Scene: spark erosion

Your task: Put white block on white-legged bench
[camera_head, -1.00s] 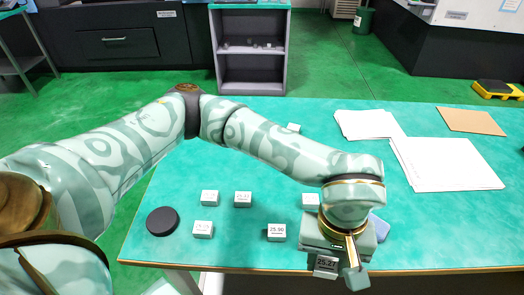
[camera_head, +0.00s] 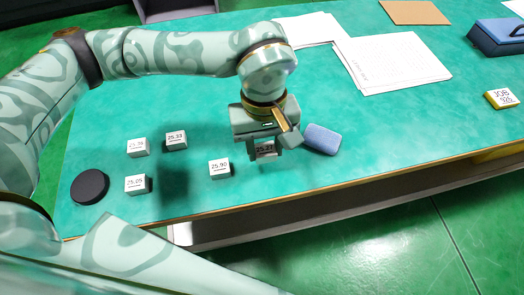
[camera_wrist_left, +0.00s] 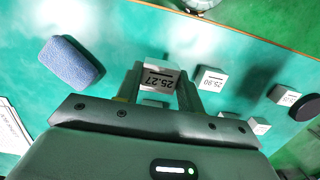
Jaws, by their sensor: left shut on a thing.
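My left gripper (camera_head: 270,145) is shut on a small white block marked 25.27 (camera_head: 264,149). The same block (camera_wrist_left: 158,80) sits between the two fingers in the left wrist view. The gripper and block are over the green-topped bench (camera_head: 330,178), near its wood-coloured front edge; I cannot tell the block's exact height. A white leg or panel of the bench shows below its front edge. Similar white blocks marked 25.90 (camera_head: 219,168), 25.33 (camera_head: 176,140) and 25.05 (camera_head: 136,184) stand on the bench top to the left. My right gripper is not in view.
A blue sponge-like pad (camera_head: 322,139) lies just right of the gripper. A black round disc (camera_head: 90,187) lies at the left. White papers (camera_head: 390,65), a blue box (camera_head: 500,38) and a yellow-edged JOB tag (camera_head: 499,98) lie further right.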

